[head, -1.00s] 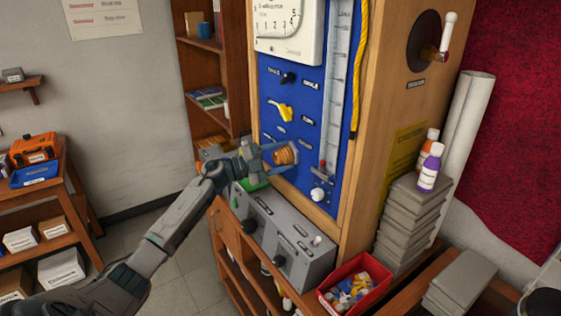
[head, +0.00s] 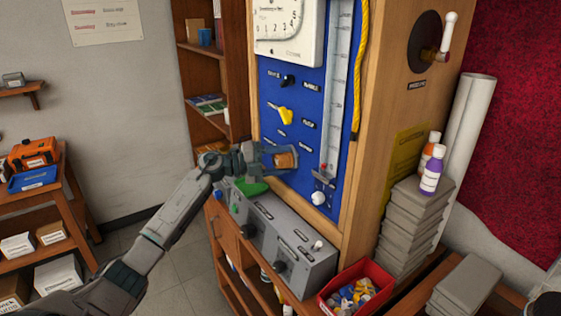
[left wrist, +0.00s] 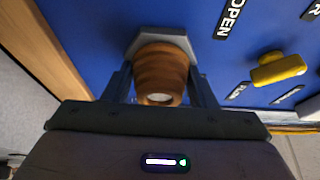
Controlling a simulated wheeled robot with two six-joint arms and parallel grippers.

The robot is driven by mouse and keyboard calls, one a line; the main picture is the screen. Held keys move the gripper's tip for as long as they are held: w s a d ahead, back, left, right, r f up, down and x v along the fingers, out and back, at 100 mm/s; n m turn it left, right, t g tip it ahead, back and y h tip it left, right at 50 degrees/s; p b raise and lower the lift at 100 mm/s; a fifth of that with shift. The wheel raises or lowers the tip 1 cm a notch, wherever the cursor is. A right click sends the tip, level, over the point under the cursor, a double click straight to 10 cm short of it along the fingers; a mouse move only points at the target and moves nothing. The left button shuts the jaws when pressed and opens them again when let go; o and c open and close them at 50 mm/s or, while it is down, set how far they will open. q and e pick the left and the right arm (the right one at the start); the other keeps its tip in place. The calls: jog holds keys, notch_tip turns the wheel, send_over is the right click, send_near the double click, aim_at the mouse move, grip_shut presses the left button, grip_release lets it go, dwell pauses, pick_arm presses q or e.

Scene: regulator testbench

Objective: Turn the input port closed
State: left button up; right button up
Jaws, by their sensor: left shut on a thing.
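The input port, taken to be the ribbed copper-coloured knob (head: 285,160), sticks out of the lower left of the blue panel (head: 308,72). It also shows in the left wrist view (left wrist: 160,72), with a pale round end facing the camera and a grey collar behind it. My left gripper (head: 288,157) is shut on this knob, one finger on each side. In the left wrist view an OPEN label (left wrist: 230,18) is on the panel beside the knob. My right gripper is not in view.
A yellow handle (head: 286,116) and a black knob (head: 288,80) are above on the panel. A grey control box (head: 283,240) stands below my left gripper. A red bin (head: 330,301) of small parts, stacked grey cases (head: 412,215) and bottles are at the right.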

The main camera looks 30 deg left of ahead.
pick_arm(q)
jog(key=shift+f, duration=0.15)
jog(key=o, duration=0.9)
jog(key=shift+o, duration=0.2)
jog(key=shift+s+a+b, duration=0.35)
jog(key=b+v, duration=0.4)
jog(key=v, duration=0.5)
jog(key=shift+s+a+b, duration=0.25)
jog(key=shift+s+b, duration=0.05)
jog(key=shift+b, duration=0.1)
